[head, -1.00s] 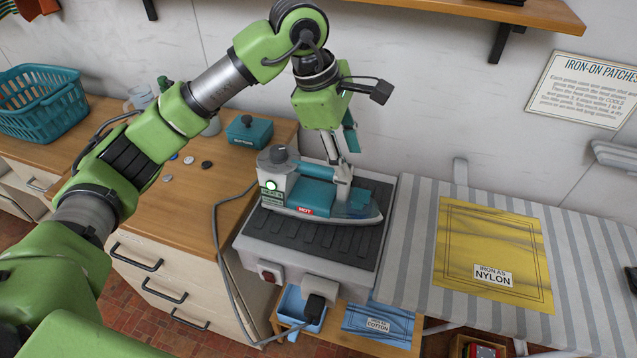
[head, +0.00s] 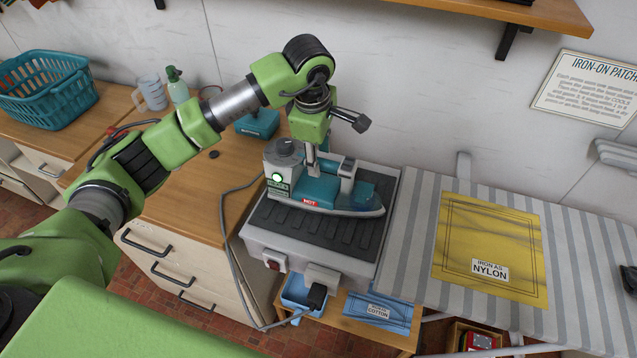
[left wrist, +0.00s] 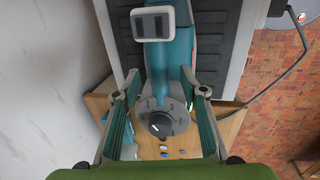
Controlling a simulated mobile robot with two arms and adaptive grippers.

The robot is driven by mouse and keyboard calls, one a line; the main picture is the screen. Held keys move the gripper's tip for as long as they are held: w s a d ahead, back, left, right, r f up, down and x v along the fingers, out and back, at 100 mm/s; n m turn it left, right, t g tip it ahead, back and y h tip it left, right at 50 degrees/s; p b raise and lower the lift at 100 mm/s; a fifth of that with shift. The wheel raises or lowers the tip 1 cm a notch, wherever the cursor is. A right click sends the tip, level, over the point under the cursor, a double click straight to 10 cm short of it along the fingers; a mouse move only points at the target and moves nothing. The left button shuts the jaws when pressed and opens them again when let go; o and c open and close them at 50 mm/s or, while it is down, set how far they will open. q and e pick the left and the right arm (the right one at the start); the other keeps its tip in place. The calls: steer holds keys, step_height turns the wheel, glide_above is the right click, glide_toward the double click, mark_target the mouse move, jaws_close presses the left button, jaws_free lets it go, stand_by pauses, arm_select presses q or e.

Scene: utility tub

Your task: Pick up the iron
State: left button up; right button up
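The teal and grey iron (head: 330,190) lies flat on a dark ribbed rest (head: 262,238), its tip to the right. It has a red "HOT" label and a lit green lamp. In the left wrist view the iron's teal handle (left wrist: 160,60) and round grey dial end show. My left gripper (head: 320,158) is right over the iron, pointing down at the handle. In the left wrist view its two fingers (left wrist: 163,92) are apart, one on each side of the handle. I cannot see contact. My right gripper is not in view.
A striped ironing board (head: 415,235) with a yellow nylon patch (head: 490,235) is at right. A grey cord runs left of the rest. A teal box (head: 258,123), cup (head: 152,92), green bottle (head: 177,85) and basket (head: 45,90) stand on the wooden counter. A shelf (head: 520,12) hangs above.

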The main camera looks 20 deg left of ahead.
mark_target(319, 159)
arm_select(q)
steer(key=shift+w+a+f+p, duration=0.1)
steer(key=shift+w+f+p, duration=0.15)
steer(key=shift+f, duration=0.6)
steer(key=shift+w+f+p, duration=0.1)
steer(key=shift+f+p, duration=0.15)
steer(key=shift+f, duration=0.6)
jaws_close()
steer(key=shift+w+r, duration=0.15)
steer(key=shift+r, duration=0.05)
